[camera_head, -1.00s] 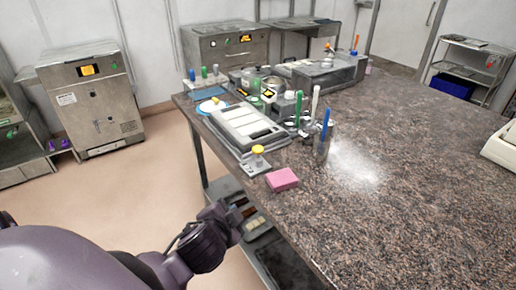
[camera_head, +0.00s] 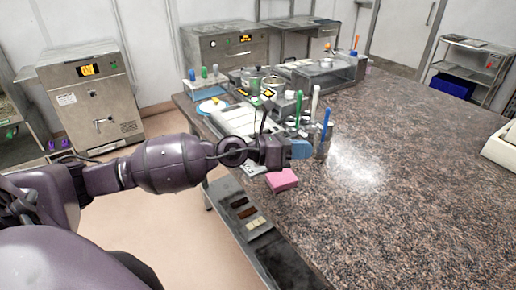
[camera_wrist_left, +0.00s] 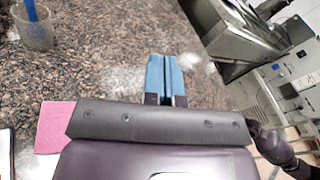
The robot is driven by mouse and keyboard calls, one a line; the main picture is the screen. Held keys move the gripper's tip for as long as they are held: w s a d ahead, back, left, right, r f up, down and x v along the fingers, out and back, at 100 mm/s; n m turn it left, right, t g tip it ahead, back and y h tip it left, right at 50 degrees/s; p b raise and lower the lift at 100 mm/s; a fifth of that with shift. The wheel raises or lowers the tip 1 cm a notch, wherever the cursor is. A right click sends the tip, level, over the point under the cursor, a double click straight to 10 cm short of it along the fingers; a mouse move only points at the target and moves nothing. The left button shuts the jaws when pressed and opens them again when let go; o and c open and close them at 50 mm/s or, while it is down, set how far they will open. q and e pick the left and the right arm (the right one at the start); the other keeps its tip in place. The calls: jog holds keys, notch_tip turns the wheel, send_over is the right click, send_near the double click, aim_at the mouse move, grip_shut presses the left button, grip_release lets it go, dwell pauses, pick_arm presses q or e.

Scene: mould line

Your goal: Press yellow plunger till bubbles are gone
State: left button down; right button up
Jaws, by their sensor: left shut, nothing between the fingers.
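The yellow plunger is hidden now behind my left arm in the head view; only part of its pale base (camera_head: 250,171) shows below the arm, at the bench's near left edge. It does not show in the left wrist view. My left gripper (camera_head: 300,150) is over the bench, to the right of that base. Its blue fingers are together and empty in the left wrist view (camera_wrist_left: 165,75). My right gripper is in neither view.
A pink block (camera_head: 283,180) lies just below my left gripper in the picture. A clear cup (camera_head: 321,148) with a blue-handled tool stands close to the right of the fingertips. A moulding tray (camera_head: 235,120) lies behind the arm.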

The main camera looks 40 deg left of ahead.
pick_arm(q)
jog(key=w+a+m+g+y, duration=0.1)
jog(key=w+a+m+y, duration=0.2)
jog(key=a+y, duration=0.2)
jog(key=w+a+r+m+g+y, duration=0.1)
jog(key=w+a+m+y, duration=0.2)
jog(key=a, duration=0.9)
jog(key=shift+w+r+m+g+y, duration=0.3)
jog(key=shift+w+m+g+y, duration=0.1)
jog(key=shift+y, duration=0.5)
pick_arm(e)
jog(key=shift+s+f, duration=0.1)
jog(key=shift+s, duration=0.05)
pick_arm(q)
jog(key=shift+s+d+f, duration=0.1)
